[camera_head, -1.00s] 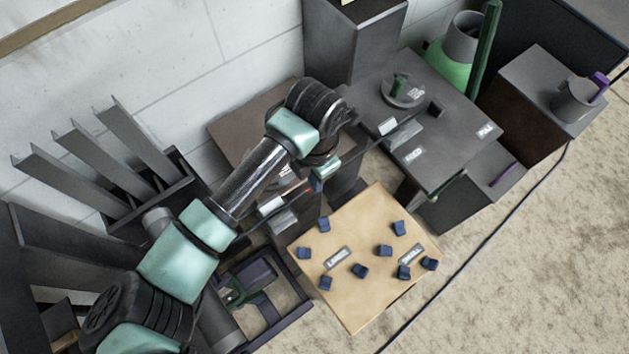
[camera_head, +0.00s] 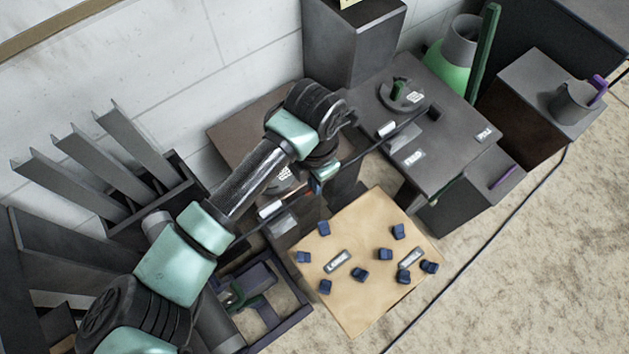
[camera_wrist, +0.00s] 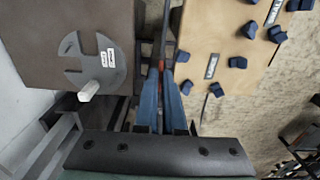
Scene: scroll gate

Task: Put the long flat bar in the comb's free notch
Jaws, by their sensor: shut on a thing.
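My gripper (camera_head: 318,186) is shut on a long thin dark bar (camera_head: 362,152). The bar runs slantwise, from beside my arm up to the dark table at the right. In the wrist view my blue fingers (camera_wrist: 160,68) close around the bar (camera_wrist: 166,28), which runs away toward the top edge. A dark rack (camera_head: 178,190) with several long slanted grey slats (camera_head: 95,162) stands at the left by the wall and looks like the comb. My arm hides part of it. I cannot make out which notch is free.
A tan board (camera_head: 350,305) with several blue blocks (camera_head: 358,275) and labels lies below my gripper. A dark table (camera_head: 460,120) with a round disc (camera_head: 404,95) stands at the right. A dark tray (camera_head: 290,320) with green parts lies beside my arm. Carpet at lower right is mostly clear.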

